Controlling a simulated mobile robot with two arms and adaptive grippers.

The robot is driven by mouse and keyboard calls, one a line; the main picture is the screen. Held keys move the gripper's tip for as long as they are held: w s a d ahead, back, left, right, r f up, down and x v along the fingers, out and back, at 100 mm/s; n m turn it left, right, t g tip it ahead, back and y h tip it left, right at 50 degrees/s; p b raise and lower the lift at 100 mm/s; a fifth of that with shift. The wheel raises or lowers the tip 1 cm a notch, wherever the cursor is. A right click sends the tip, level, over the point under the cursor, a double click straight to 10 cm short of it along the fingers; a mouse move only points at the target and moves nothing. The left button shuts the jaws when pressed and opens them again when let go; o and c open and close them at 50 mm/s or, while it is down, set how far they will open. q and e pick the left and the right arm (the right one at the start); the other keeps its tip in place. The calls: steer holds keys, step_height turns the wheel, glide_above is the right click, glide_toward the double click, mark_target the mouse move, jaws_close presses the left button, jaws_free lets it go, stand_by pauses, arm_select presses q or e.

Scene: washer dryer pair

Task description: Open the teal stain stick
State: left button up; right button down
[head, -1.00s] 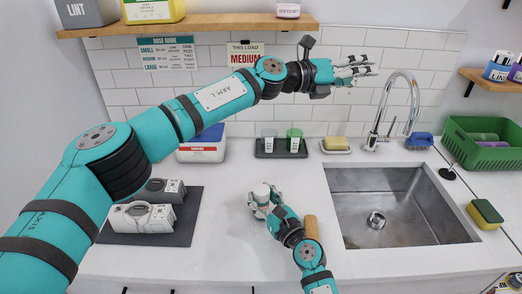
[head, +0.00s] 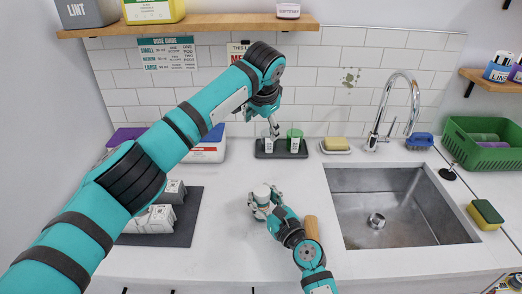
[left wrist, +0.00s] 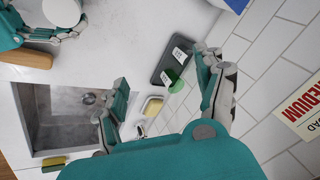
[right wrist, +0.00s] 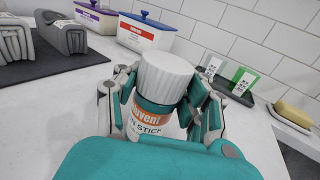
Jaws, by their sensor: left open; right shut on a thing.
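The teal stain stick (right wrist: 153,118) fills the middle of the right wrist view. It stands upright with a white ribbed cap (right wrist: 164,75) on top and an orange and white label. My right gripper (head: 262,205) is shut around its teal body, below the cap; the cap also shows in the head view (head: 262,190). My left gripper (left wrist: 165,95) is open and empty, its fingers spread wide in the left wrist view. It is in the air above and behind the stick, near the dark tray. In the head view its fingers are partly hidden by my left arm.
A dark tray (head: 265,155) holds a white-labelled and a green-labelled item at the back. A soap dish (head: 336,150), sink (head: 360,235) and faucet (head: 378,130) lie to the right. A dark mat (head: 185,235) with grey items is at left. A wooden piece (head: 311,228) lies beside my right arm.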

mark_target(261, 189)
arm_select(q)
steer(key=s+f+g, duration=0.2)
steer(key=s+g, duration=0.3)
steer(key=s, duration=0.4)
steer(key=f, duration=1.2)
steer(key=shift+s+a, duration=0.1)
steer(key=shift+a, duration=0.1)
steer(key=shift+a+r, duration=0.1)
steer(key=shift+a, duration=0.05)
steer(key=c, duration=1.4)
steer(key=n, duration=0.3)
steer(key=shift+a+n, duration=0.15)
steer(key=shift+n, duration=0.15)
steer(key=o, duration=1.3)
